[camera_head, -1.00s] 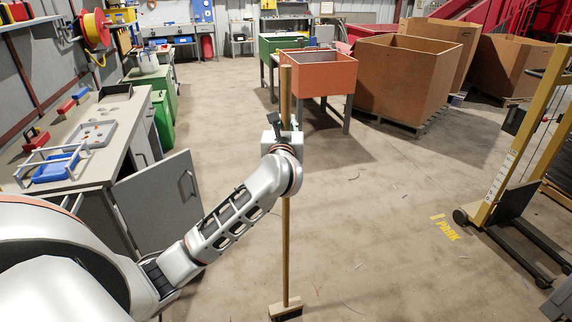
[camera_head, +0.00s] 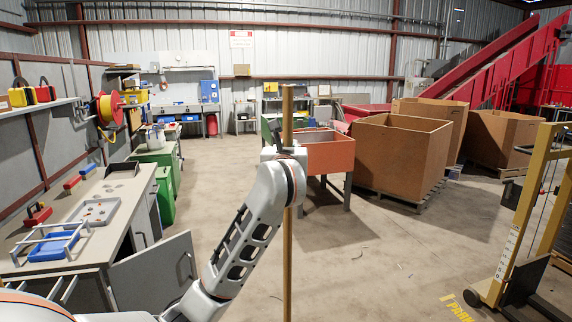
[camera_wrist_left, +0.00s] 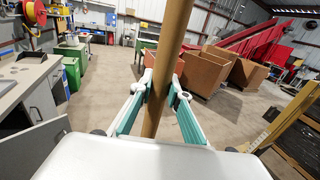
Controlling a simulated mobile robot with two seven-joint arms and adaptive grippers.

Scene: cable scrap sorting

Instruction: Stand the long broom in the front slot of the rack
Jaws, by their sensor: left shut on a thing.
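The long broom's wooden handle (camera_head: 287,265) stands upright in the middle of the head view. Its top end rises above my left gripper (camera_head: 285,150), and its lower end and brush are below the picture. In the left wrist view, the handle (camera_wrist_left: 175,40) passes between the teal-padded fingers of my left gripper (camera_wrist_left: 160,90), which is shut on it. My left wrist hides part of the handle in the head view. I cannot make out a rack with a front slot in either view. My right gripper is not in view.
An orange bin on legs (camera_head: 330,155) and large brown boxes (camera_head: 398,160) stand ahead to the right. A grey workbench (camera_head: 125,215) with an open cabinet door (camera_head: 155,278) is at left. A yellow lift (camera_head: 510,235) stands at right. The middle floor is clear.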

